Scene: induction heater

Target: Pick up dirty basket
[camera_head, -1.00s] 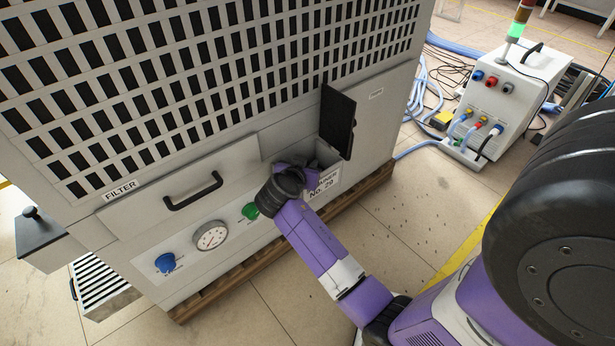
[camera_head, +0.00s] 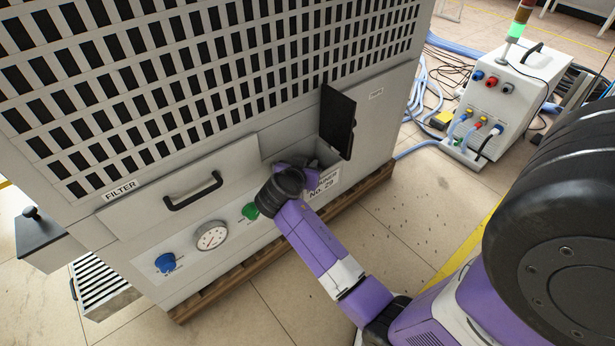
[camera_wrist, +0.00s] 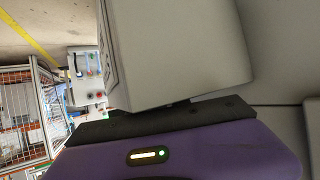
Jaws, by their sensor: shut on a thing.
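My gripper (camera_head: 308,178), purple and black, is at the small opening low on the front of the large grey machine (camera_head: 255,155). Its fingertips are inside or right at the opening, mostly hidden by my wrist. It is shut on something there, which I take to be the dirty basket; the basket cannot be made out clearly. The black flap (camera_head: 338,121) above the opening stands open. In the wrist view, a pale grey block (camera_wrist: 175,55) lies close beyond the black and purple edge of my gripper; I cannot tell which part it is.
The filter handle (camera_head: 194,192), pressure gauge (camera_head: 211,236), blue knob (camera_head: 165,262) and green knob (camera_head: 250,211) are left of my gripper. The machine rests on a wooden pallet (camera_head: 240,272). A white unit (camera_head: 505,98) with cables stands at upper right. The floor in front is clear.

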